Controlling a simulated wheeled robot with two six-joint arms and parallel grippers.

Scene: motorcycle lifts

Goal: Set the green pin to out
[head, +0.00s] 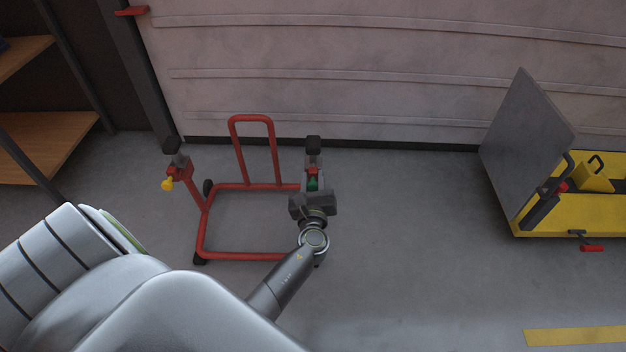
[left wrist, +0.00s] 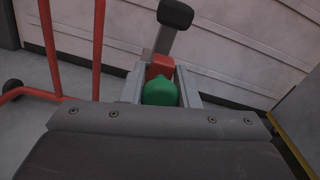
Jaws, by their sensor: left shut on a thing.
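The green pin (head: 312,184) is on the right post of a red motorcycle lift stand (head: 245,254). It also shows in the left wrist view (left wrist: 160,92) as a rounded green knob in front of a red block (left wrist: 160,68). My left gripper (head: 313,188) is at the pin, its two fingers on either side of it, and is shut on it. The gripper body hides the lower part of the post. A yellow pin (head: 168,184) sits on the left post of the stand. My right gripper is not in view.
A yellow lift (head: 530,228) with a grey raised plate (head: 525,125) and a red-handled lever (head: 592,248) stands at the right. Wooden shelves (head: 45,140) stand at the left. A panelled wall (head: 390,60) is close behind the stand. The floor between stand and yellow lift is clear.

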